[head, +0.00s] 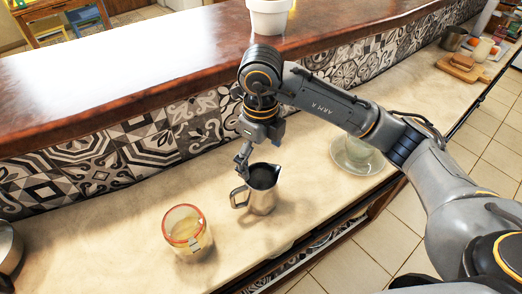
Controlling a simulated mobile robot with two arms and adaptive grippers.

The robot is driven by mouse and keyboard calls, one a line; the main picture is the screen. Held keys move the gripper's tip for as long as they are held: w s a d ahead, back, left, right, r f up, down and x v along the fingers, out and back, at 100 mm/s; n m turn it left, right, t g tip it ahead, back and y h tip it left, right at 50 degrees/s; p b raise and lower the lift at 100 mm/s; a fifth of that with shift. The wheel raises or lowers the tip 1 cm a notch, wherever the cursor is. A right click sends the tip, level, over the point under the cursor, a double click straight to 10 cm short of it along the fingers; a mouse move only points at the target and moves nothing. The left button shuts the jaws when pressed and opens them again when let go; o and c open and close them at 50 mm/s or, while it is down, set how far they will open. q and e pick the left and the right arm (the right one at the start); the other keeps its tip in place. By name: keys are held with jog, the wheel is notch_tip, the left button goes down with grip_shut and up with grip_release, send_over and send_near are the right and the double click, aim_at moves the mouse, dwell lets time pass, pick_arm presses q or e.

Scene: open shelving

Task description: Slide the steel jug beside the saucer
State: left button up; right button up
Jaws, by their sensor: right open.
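The steel jug (263,190) stands upright on the light counter, its handle to the left and its dark opening up. The saucer (357,156) lies to the right of the jug on the same counter, with a pale glassy item on it, partly hidden by my right arm. My right gripper (241,168) is open, pointing down at the jug's upper left side near the handle. I cannot tell whether it touches the jug. My left gripper is not in view.
A glass jar with an orange rim (187,231) stands left of the jug. A tiled backsplash (150,140) rises behind to a wooden ledge (120,80) with a white pot (268,15). Wooden boards (462,66) lie far right. The counter between jug and saucer looks clear.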

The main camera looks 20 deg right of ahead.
aim_at(254, 193)
notch_tip(254, 193, down, 12)
jog(key=p, duration=0.2)
jog(key=shift+f+p, duration=0.2)
jog(key=shift+p, duration=0.15)
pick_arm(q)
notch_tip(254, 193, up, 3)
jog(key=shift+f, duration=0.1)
